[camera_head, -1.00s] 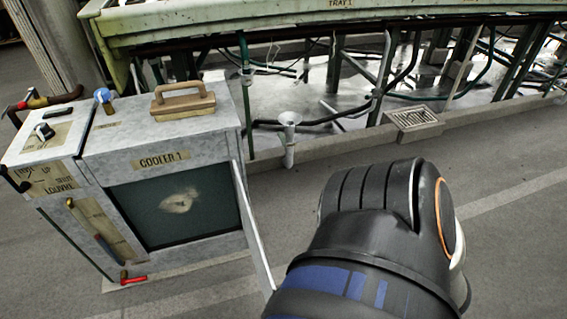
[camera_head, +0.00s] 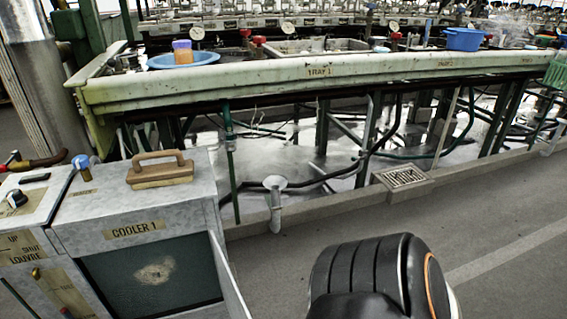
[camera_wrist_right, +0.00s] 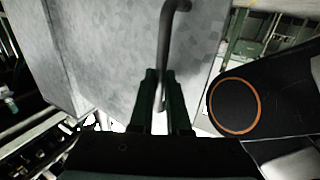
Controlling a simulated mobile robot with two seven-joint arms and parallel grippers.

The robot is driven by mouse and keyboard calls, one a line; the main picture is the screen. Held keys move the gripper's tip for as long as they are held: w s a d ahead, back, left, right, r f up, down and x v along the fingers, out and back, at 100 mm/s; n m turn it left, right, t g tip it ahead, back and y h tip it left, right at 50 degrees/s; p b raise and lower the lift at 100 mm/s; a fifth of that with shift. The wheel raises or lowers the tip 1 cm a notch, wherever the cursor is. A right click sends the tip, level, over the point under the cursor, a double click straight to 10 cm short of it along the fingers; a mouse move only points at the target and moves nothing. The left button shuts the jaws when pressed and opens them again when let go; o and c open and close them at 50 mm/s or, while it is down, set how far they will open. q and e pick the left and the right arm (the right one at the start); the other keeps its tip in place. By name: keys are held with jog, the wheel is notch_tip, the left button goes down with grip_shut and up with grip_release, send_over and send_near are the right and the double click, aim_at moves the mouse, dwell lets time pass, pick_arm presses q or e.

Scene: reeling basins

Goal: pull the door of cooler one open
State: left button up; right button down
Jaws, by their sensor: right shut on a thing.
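Cooler 1 (camera_head: 133,229) is a grey metal box at the lower left of the head view, with its label on the front. Its door (camera_head: 229,277) stands swung out at the right side of the front, seen nearly edge-on. The dark front face (camera_head: 150,277) with a pale patch shows. In the right wrist view my right gripper (camera_wrist_right: 163,92) is shut on the dark bent handle (camera_wrist_right: 168,35), against a grey panel (camera_wrist_right: 105,60). My right arm hides the gripper in the head view. My left gripper is not in view.
A wooden brush (camera_head: 160,171) lies on top of the cooler. A control box (camera_head: 25,222) marked louvre adjoins it on the left. A long tray bench (camera_head: 270,78) runs behind, with pipes, a funnel and a drain grate (camera_head: 403,177) below. Grey floor is clear at right.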

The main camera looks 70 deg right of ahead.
jog(key=shift+w+d+r, duration=0.1)
jog(key=shift+w+d, duration=0.15)
jog(key=c, duration=1.2)
grip_release()
jog(key=shift+o, duration=0.2)
jog(key=shift+s+a, duration=0.1)
jog(key=shift+s, duration=0.1)
jog(key=b+v, duration=0.1)
jog(key=v, duration=1.1)
jog(key=shift+s, duration=0.15)
jog(key=shift+s, duration=0.1)
